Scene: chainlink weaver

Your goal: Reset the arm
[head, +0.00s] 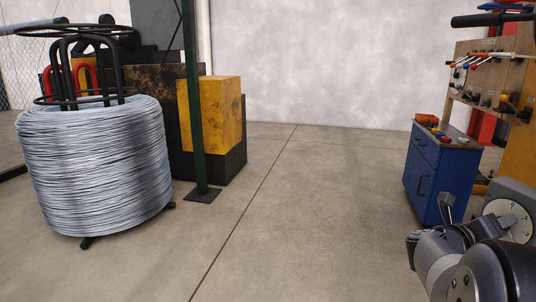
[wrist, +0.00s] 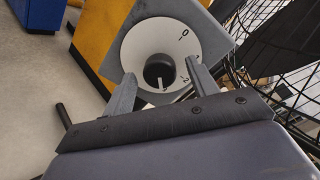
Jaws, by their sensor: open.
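My gripper (wrist: 160,70) is open in the wrist view, its two grey fingers spread apart. Between and beyond the fingertips is a black round knob (wrist: 159,71) on a white numbered dial (wrist: 135,45), set on a grey plate. Nothing is visibly held; I cannot tell whether a finger touches the dial. In the head view my arm reaches in from the lower right corner, beside the same dial (head: 512,217) on its grey box (head: 520,193). The knob is hard to make out there.
A large wire coil (head: 95,165) on a black stand is at left. Behind it are a yellow block (head: 212,115) and a green post (head: 194,100). A blue cabinet (head: 437,180) and a tool board (head: 495,75) stand at right. The middle floor (head: 300,210) is clear.

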